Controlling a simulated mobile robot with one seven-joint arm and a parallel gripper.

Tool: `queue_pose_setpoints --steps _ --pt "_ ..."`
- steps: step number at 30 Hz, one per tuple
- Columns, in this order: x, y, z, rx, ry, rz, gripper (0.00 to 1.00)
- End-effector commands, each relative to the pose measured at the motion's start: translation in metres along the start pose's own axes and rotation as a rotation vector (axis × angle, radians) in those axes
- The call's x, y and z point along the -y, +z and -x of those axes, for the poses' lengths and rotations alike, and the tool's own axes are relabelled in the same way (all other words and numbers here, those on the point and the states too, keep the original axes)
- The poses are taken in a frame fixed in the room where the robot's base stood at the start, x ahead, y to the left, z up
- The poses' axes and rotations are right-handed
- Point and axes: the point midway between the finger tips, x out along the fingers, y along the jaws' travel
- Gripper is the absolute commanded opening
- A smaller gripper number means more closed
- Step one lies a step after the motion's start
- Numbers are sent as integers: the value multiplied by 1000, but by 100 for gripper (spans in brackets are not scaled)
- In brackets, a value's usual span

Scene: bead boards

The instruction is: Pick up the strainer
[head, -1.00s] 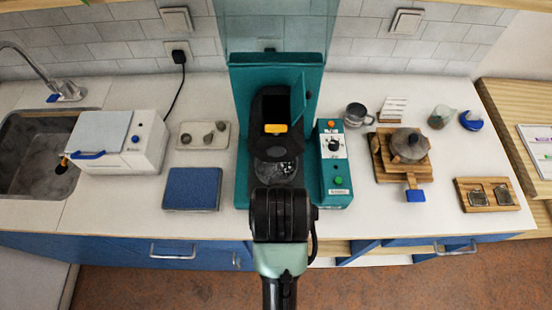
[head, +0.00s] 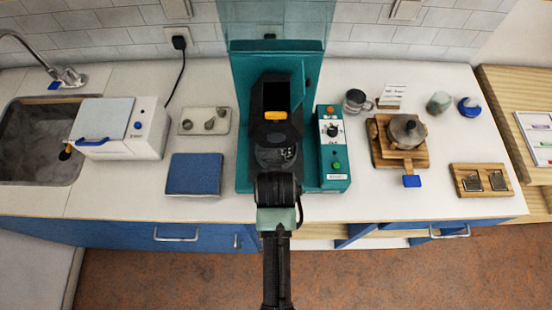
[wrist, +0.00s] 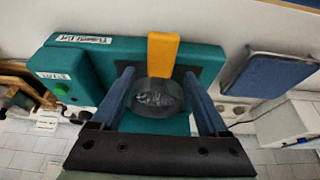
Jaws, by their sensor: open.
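The strainer appears to be the round grey bowl with mesh (wrist: 158,98) and a flat orange-yellow handle (wrist: 162,55) in the wrist view. It sits over the teal stand, with its handle towards the stand's front edge. The fingers are hidden in the head view.
The teal stand (head: 243,120) has a control box (head: 333,150) on its right. A blue pad (head: 195,174) and white box machine (head: 148,130) stand left. A pot (head: 407,130) on wooden boards and a small wooden tray (head: 482,180) are right.

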Motion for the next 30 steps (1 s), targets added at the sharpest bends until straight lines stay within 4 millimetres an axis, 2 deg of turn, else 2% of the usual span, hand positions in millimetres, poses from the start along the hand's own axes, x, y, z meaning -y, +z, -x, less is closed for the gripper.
queue_pose_setpoints --steps 6,14,27,30 --pt "0 0 -18 -1 0 0 78" --pt "0 0 -19 -2 0 0 78" --pt "0 0 -19 -1 0 -1 0" --pt "0 0 -19 -1 0 -1 0"
